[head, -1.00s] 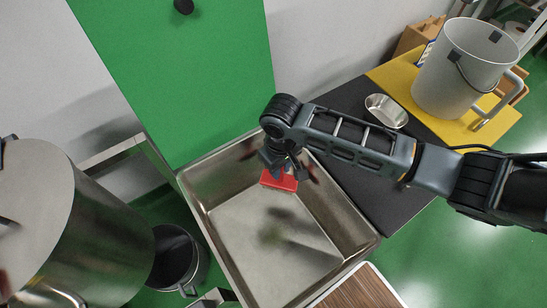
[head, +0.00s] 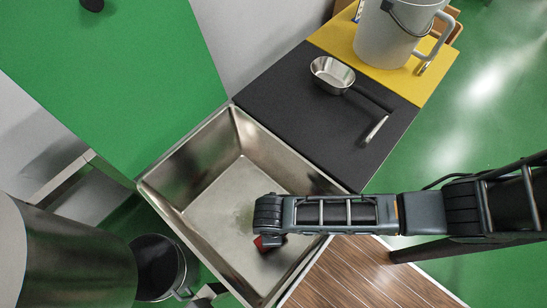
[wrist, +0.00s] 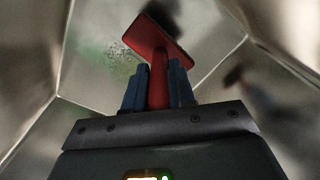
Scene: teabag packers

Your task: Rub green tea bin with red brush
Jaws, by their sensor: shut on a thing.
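The red brush (head: 259,243) shows only as a small red part under my arm in the head view. In the wrist view its red head (wrist: 158,42) and red handle (wrist: 158,84) show clearly. My gripper (wrist: 157,92) is shut on the handle, a dark finger on each side. It is over the open steel basin (head: 190,164), towards the front right wall. A speckled green smear (head: 236,215) lies on the basin floor, left of the brush; it also shows in the wrist view (wrist: 122,66). Whether the brush touches the basin is hidden.
A black mat (head: 300,122) behind the basin holds a metal ladle (head: 331,73). A grey jug (head: 384,38) stands on a yellow mat (head: 437,68). A green board (head: 125,75) is at left, a wooden surface (head: 360,280) in front. A large steel drum (head: 75,265) stands lower left.

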